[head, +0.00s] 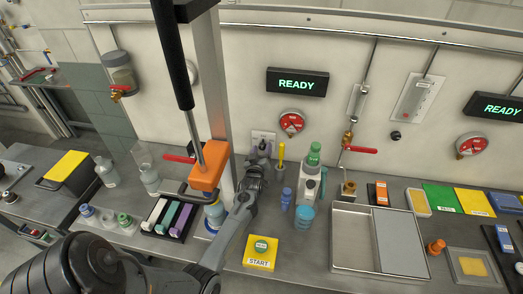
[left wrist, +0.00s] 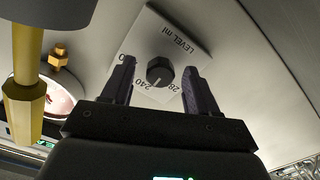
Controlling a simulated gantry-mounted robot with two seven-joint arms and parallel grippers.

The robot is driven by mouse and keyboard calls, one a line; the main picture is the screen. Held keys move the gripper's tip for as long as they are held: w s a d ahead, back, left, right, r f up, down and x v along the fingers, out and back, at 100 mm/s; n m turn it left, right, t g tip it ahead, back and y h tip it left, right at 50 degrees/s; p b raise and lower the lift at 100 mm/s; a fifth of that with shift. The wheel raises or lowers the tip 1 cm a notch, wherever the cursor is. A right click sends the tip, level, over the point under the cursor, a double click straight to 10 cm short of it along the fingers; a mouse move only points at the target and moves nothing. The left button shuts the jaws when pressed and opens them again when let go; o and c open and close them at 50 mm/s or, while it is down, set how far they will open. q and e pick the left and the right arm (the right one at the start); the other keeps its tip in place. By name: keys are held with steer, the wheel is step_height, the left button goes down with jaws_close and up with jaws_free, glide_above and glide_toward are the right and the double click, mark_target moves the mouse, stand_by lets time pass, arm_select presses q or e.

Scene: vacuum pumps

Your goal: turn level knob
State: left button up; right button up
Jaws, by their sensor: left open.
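The level knob (left wrist: 160,71) is a dark, faceted knob on a white wall plate marked "LEVEL ml" (left wrist: 176,40), with 240 and 280 readable beside it. In the head view the plate (head: 264,135) is on the wall behind my left gripper (head: 263,148), and the knob is mostly hidden. In the left wrist view my left gripper (left wrist: 158,67) is open, its two dark fingers on either side of the knob. Gaps show between the knob and both fingers; I cannot tell how deep they reach. My right gripper is not in view.
A green READY display (head: 297,83) hangs above.

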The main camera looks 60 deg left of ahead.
arm_select(q)
steer(key=shift+s+d, duration=0.15)
steer(key=shift+s+d+p, duration=0.35)
steer(key=shift+p, duration=0.2)
steer(key=shift+s+d, duration=0.2)
steer(key=shift+s+d+r+p, duration=0.15)
steer(key=shift+s+d+p, duration=0.2)
steer(key=shift+p, duration=0.3)
steer(key=shift+p+v, duration=1.55)
steer(key=shift+v, duration=1)
steer(key=shift+w, duration=0.1)
